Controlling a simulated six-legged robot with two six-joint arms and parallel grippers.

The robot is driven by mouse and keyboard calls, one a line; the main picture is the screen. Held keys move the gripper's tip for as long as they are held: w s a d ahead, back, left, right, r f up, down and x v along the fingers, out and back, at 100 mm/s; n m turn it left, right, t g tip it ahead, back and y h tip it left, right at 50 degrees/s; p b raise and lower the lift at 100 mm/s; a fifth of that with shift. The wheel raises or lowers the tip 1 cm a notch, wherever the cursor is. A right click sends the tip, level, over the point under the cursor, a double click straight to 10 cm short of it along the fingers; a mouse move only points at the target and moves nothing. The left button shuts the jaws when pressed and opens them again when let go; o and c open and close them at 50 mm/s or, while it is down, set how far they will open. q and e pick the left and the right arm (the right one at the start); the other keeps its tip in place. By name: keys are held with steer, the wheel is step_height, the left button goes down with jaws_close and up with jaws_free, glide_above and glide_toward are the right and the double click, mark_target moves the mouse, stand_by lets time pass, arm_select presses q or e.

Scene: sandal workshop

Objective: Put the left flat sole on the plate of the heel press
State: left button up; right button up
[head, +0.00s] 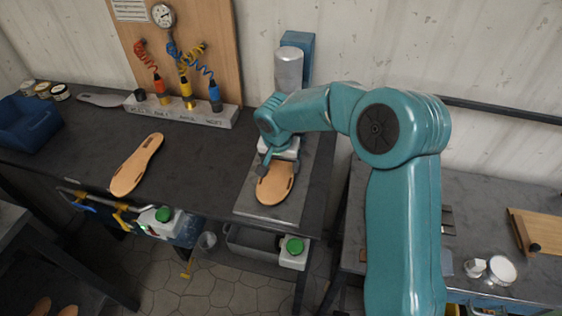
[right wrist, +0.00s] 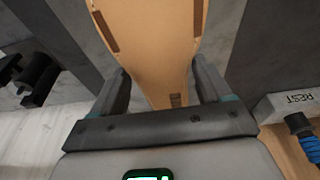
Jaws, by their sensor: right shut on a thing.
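A tan flat sole (head: 275,185) is in my right gripper (head: 279,162), over the grey plate (head: 262,212) of the heel press. Its rounded end points toward the near edge. Whether it touches the plate cannot be told. In the right wrist view the sole (right wrist: 155,45) passes between the two fingers of my right gripper (right wrist: 162,85), which are shut on it. The heel press has a grey cylinder (head: 289,70) behind my right wrist, which hides part of it. A second tan sole (head: 136,166) lies on the dark bench to the left. My left gripper is not in view.
A tool rack (head: 190,114) with coloured coiled hoses stands at the back. A blue bin (head: 27,125) is at the far left. White boxes with green buttons (head: 163,216) (head: 294,247) sit along the bench front. The bench between the second sole and the press is clear.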

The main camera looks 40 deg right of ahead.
steer(key=shift+f, duration=0.1)
steer(key=o, duration=0.9)
steer(key=v, duration=1.6)
steer(key=shift+b, duration=0.4)
steer(key=shift+s, duration=0.1)
